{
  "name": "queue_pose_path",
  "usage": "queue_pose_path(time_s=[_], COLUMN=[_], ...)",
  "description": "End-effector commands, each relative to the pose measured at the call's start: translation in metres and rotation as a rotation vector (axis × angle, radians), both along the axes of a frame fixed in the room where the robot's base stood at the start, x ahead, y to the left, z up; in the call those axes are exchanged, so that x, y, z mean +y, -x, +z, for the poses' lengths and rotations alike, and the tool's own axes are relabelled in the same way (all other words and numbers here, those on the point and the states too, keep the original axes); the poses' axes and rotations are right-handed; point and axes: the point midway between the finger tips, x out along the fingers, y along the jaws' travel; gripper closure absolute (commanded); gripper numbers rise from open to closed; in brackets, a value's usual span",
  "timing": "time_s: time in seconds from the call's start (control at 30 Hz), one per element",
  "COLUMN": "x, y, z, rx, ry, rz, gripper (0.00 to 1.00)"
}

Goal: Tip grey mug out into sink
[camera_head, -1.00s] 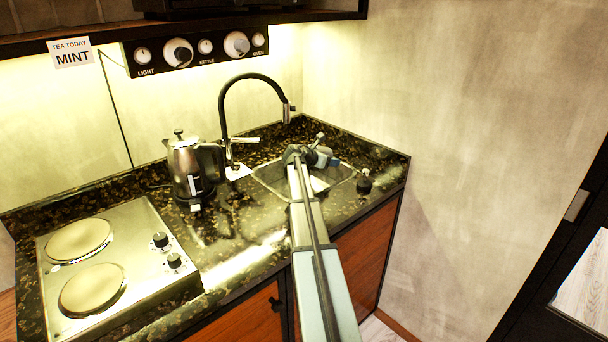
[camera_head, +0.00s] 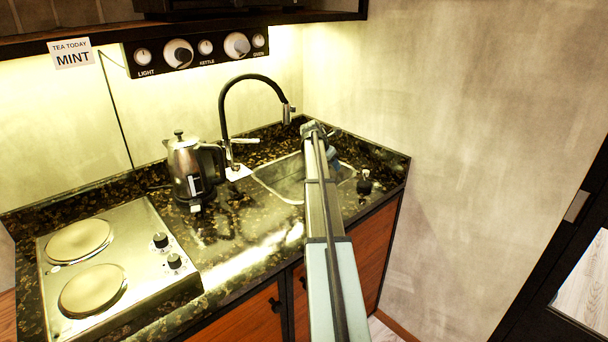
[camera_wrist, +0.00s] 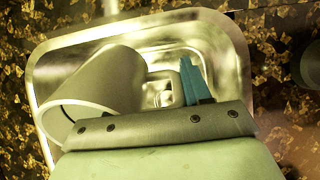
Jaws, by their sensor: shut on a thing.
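The grey mug (camera_wrist: 100,85) shows in the wrist view, lying over on its side with its open mouth toward the lower left. It is above the metal sink (camera_wrist: 228,40), whose basin also shows in the head view (camera_head: 278,188). My gripper (camera_wrist: 188,75) has teal fingers and is shut at the handle side of the mug, right of its body. The fingertips' exact grip is partly hidden. No liquid can be made out. In the head view my arm hides the mug.
A black tap (camera_head: 224,110) arches behind the sink. A steel kettle (camera_head: 184,165) stands to its left, with a two-plate hob (camera_head: 140,240) further left. A small dark object (camera_head: 364,185) stands on the counter (camera_head: 382,172) right of the sink.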

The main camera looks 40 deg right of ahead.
Motion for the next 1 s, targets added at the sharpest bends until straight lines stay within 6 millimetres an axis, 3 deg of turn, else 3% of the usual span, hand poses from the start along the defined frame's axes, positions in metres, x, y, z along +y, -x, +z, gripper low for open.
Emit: queue_pose_path(time_s=[0.17,0.7,1.0], x=[-0.009,-0.034,-0.036], y=[-0.001,-0.002,0.0], z=[0.022,0.036,0.039], rx=[-0.002,0.002,0.002], ry=[-0.077,-0.477,-0.57], rz=[-0.001,0.001,0.001], gripper=[1.0,1.0,1.0])
